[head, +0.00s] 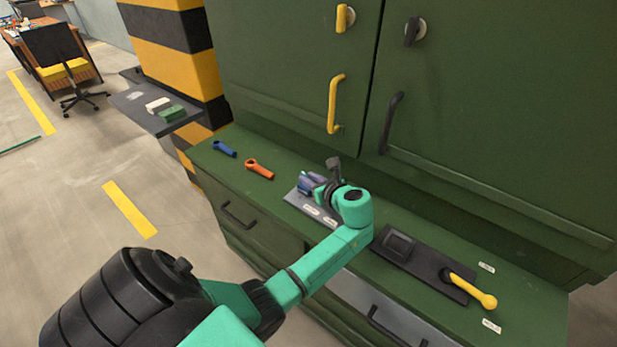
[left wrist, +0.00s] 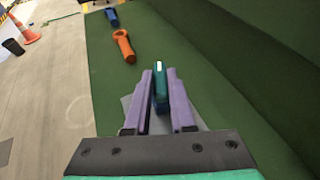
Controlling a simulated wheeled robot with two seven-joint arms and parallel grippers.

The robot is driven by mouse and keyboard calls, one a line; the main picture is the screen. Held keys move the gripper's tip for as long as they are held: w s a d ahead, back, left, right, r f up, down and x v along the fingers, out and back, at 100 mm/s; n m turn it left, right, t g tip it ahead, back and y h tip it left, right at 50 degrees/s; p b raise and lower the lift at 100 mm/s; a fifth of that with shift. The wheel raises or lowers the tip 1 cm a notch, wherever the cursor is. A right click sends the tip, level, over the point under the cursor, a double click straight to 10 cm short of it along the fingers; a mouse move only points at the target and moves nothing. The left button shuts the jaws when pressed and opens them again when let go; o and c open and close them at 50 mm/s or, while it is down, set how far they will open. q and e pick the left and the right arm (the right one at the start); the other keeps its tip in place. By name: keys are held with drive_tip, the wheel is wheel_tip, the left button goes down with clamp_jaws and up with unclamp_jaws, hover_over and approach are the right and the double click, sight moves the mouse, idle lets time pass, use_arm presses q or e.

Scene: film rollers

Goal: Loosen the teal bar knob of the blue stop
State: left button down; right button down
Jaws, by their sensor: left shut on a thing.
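My left gripper (head: 308,179) reaches over the grey plate (head: 297,202) on the green bench. In the left wrist view its two purple fingers (left wrist: 160,82) are shut on the teal bar knob (left wrist: 160,92), one on each side. The knob stands between them with a white mark (left wrist: 159,65) on its end. Part of the blue stop (head: 305,189) shows just below the fingertips in the head view; the rest is hidden by my gripper. My right gripper is in neither view.
A blue ring-ended tool (head: 224,149) and an orange one (head: 260,169) lie left of the plate. A dark panel (head: 425,267) with a yellow lever (head: 473,290) sits to the right. Green cabinet doors (head: 285,70) rise behind the bench.

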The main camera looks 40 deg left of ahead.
use_arm(q)
drive_tip(key=n+g, duration=0.1)
drive_tip(key=n+g+b, duration=0.1)
drive_tip(key=shift+w+f+g+y, duration=0.1)
drive_tip(key=shift+w+g+y, duration=0.2)
drive_tip(key=shift+g, duration=0.1)
drive_tip(key=shift+w+n+g+b, duration=0.1)
drive_tip(key=shift+n+g+b, duration=0.85)
drive_tip(key=shift+n+g, duration=0.45)
drive_tip(key=c, duration=0.8)
unclamp_jaws()
drive_tip(key=shift+o, duration=0.2)
drive_tip(key=shift+d, duration=0.1)
drive_tip(key=b+v, duration=0.2)
drive_tip(key=v, duration=1.2)
drive_tip(key=shift+d+b, duration=0.2)
drive_tip(key=shift+b, duration=0.2)
